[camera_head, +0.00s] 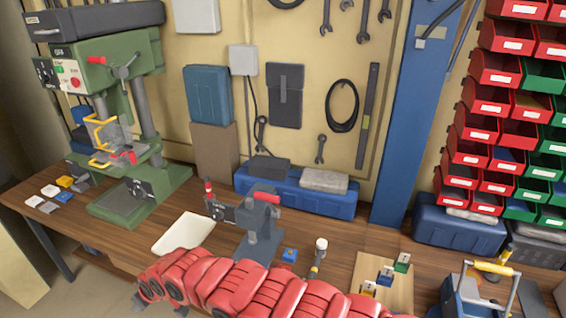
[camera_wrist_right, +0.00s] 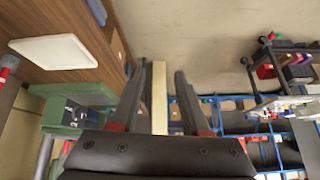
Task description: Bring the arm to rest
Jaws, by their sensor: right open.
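My red segmented arm (camera_head: 240,288) stretches across the bottom of the head view, in front of the workbench. Its gripper does not show clearly there. In the right wrist view my right gripper (camera_wrist_right: 160,95) has its two dark fingers apart. A pale upright strip shows between the fingers; I cannot tell its distance, and nothing is visibly gripped. A white tray (camera_head: 183,233) lies on the bench beyond the arm; it also shows at the upper left of the right wrist view (camera_wrist_right: 55,51). My left gripper is in neither view.
A vise (camera_head: 262,230) stands at the bench's middle beside a small blue block (camera_head: 289,255). A green drill press (camera_head: 125,205) and several small blocks are at left. At right are a wooden board (camera_head: 397,292) with coloured blocks, a toolbox (camera_head: 470,297) and stacked red bins (camera_head: 490,100).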

